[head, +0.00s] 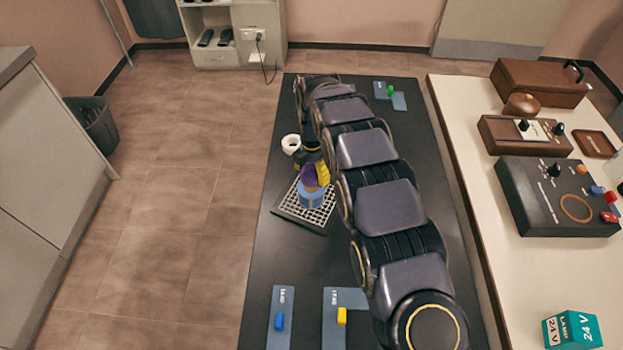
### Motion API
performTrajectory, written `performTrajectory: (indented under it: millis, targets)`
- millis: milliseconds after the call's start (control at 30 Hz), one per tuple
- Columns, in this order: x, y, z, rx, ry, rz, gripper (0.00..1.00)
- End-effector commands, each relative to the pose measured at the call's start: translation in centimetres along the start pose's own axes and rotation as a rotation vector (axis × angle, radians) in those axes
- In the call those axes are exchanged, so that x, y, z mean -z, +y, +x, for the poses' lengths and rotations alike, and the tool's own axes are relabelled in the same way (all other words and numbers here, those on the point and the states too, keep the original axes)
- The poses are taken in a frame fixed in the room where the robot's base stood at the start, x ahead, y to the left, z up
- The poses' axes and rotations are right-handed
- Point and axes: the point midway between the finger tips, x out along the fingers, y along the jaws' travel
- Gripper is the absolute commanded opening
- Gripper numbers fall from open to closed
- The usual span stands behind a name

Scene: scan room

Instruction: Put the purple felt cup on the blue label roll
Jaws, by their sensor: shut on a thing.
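The purple felt cup (308,177) is in my gripper (316,176), whose yellow-marked finger shows at the cup's right side. My gripper is shut on the cup and points down. The blue label roll (311,198) is directly below the cup in the picture and stands on a grid-topped tray (290,211). The cup's lower edge appears to meet or overlap the top of the roll; from this one view I cannot tell whether they touch. My gripper hides part of the cup.
A white roll (291,143) stands behind the tray on the dark table (262,245). Blue plates with yellow (342,316), blue (279,321) and green (391,91) pieces lie near the table's ends. My arm covers the table's middle right. A pale bench (470,150) with control boxes stands at right.

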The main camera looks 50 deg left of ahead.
Motion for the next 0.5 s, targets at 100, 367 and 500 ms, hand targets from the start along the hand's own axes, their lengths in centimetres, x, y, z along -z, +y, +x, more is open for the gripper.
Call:
performTrajectory:
  millis: [100, 367, 500]
  targets:
    - [0.0, 0.2, 1.7, 0.002, 0.001, -0.003, 0.37]
    - [-0.1, 0.1, 3.3, 0.002, 0.0, -0.002, 0.37]
    - [-0.1, 0.1, 3.3, 0.001, -0.001, -0.001, 0.37]
